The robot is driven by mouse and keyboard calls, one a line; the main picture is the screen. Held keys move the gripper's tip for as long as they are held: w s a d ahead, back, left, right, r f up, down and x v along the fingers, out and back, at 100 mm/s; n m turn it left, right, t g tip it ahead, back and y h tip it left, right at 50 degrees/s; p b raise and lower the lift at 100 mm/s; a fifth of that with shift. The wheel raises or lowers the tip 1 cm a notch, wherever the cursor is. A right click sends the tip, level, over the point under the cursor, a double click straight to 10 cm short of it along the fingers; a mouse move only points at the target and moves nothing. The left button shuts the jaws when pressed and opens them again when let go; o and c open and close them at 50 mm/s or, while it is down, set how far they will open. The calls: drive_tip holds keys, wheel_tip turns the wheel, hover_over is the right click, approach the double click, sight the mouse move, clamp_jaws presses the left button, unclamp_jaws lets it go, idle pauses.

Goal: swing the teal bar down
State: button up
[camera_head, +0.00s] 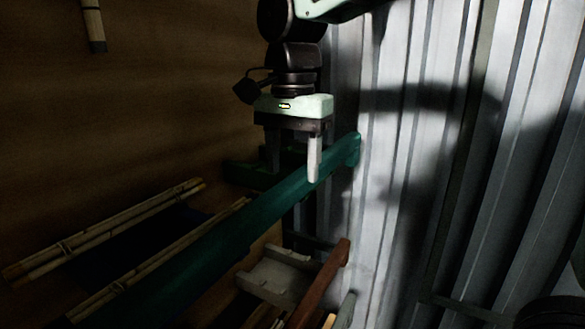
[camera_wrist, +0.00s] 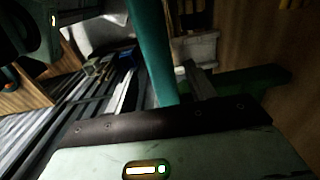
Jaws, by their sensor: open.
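The teal bar (camera_head: 230,222) runs slantwise from the lower left up to an end near the corrugated wall. It also shows in the wrist view (camera_wrist: 152,48), running up from between my fingers. My gripper (camera_head: 294,170) points down over the bar near its upper right end. It is open, with one pale finger on the near side of the bar and a darker finger on the far side. In the wrist view my gripper (camera_wrist: 160,85) has the bar between its fingers; whether either finger touches it cannot be told.
A corrugated metal wall (camera_head: 410,150) stands close on the right. A rust-red bar (camera_head: 322,283) and a grey notched block (camera_head: 277,274) lie below the teal bar. Bamboo poles (camera_head: 105,231) lie at the left. A dark green piece (camera_head: 246,172) sits behind the gripper.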

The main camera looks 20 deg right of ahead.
drive_tip(key=shift+f, duration=1.1)
clamp_jaws()
